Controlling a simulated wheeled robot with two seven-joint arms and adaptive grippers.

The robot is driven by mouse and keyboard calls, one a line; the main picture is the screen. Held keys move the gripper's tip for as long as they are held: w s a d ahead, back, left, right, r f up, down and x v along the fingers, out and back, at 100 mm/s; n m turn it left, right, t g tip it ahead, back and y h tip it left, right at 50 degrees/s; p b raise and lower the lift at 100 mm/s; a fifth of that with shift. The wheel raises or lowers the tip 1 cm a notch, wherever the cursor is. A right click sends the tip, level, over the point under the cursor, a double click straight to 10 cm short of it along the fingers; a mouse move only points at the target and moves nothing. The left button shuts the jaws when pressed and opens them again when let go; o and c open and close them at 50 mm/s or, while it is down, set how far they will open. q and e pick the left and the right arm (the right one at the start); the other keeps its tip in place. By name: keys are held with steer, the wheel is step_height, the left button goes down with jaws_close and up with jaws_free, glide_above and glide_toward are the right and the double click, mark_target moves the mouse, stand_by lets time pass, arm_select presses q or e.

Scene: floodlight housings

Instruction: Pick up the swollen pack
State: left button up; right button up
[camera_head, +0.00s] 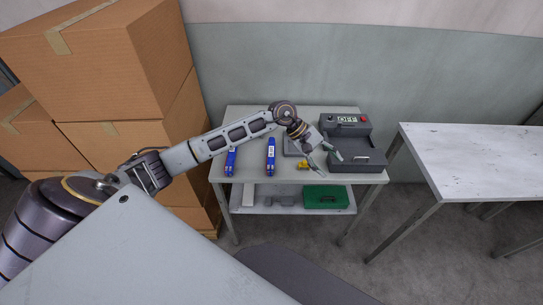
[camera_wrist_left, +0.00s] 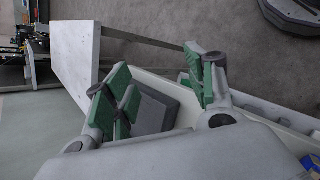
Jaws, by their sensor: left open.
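Two blue packs stand out on the grey table: a left one (camera_head: 231,161) and a right one (camera_head: 270,156). Both look alike at this size, and I cannot tell which is swollen. A bit of blue (camera_wrist_left: 312,163) shows at the lower right edge of the left wrist view. My left gripper (camera_head: 328,163) is open and empty, right of both packs, by the front of a dark grey device. Its green-padded fingers (camera_wrist_left: 158,88) are spread apart in the left wrist view. My right gripper is not seen.
The dark grey device (camera_head: 350,164) has an OFF display and a red button. A small yellow item (camera_head: 303,165) lies near my left gripper. A green case (camera_head: 326,197) is on the lower shelf. Cardboard boxes (camera_head: 110,62) stack at left; a white table (camera_head: 480,155) stands at right.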

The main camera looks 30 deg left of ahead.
arm_select(q)
steer(key=a+f+m+g+y, duration=0.1)
steer(key=a+m+y, duration=0.15)
steer(key=a, duration=0.35)
steer(key=a+f+m+y, duration=0.1)
steer(key=a+y, duration=0.2)
steer(key=a, duration=0.3)
step_height(320, 180, up, 2)
steer(key=m+y, duration=0.1)
steer(key=y, duration=0.3)
glide_above(272, 160)
steer(key=shift+s+a+r+g+h, duration=0.1)
steer(key=shift+g+h, duration=0.15)
steer(key=shift+g, duration=0.15)
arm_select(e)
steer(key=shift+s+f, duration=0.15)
arm_select(q)
step_height(272, 160, down, 8)
steer(key=shift+r, duration=0.25)
steer(key=shift+f+p, duration=0.3)
steer(key=shift+f, duration=0.3)
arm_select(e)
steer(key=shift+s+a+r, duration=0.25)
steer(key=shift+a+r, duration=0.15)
arm_select(q)
steer(key=shift+f, duration=0.15)
